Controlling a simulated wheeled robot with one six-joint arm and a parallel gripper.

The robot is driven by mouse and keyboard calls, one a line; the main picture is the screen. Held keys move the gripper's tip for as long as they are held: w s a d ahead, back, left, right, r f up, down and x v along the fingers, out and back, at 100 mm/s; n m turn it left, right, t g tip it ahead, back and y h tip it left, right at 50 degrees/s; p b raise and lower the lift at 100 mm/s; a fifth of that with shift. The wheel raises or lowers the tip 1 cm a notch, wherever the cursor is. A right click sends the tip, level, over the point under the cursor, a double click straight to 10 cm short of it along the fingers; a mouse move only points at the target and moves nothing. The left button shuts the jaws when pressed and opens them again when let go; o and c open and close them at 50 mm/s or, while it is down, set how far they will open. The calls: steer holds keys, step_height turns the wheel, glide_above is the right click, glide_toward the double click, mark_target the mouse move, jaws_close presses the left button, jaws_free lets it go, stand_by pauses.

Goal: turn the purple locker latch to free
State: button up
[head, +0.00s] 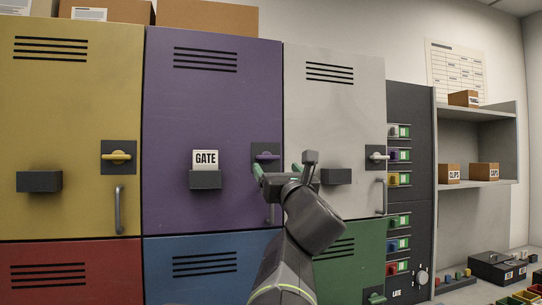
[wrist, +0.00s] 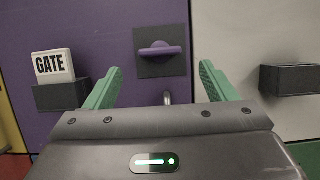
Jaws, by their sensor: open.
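The purple locker (head: 213,110) stands between a yellow and a light grey locker. Its purple latch (head: 265,156) is a horizontal lever on a dark square plate, at the locker's right side. In the wrist view the latch (wrist: 160,51) lies level, ahead of my gripper and centred between the fingers. My gripper (head: 283,168) is open and empty, just in front of and below the latch, with clear space to it. Its green fingers (wrist: 158,80) are spread wide. The purple locker's handle (head: 269,214) hangs below the latch, partly hidden by my arm.
A dark holder with a GATE card (head: 205,160) sits left of the latch. The grey locker has a dark holder (head: 336,176) close to my gripper's right, and its own latch (head: 376,157). A dark switch panel (head: 408,110) and shelves (head: 475,190) stand farther right.

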mark_target(271, 161)
steer(key=p+x, duration=0.1)
steer(key=x, duration=0.5)
steer(key=shift+p, duration=0.4)
steer(key=shift+c, duration=0.5)
steer(key=c, duration=0.9)
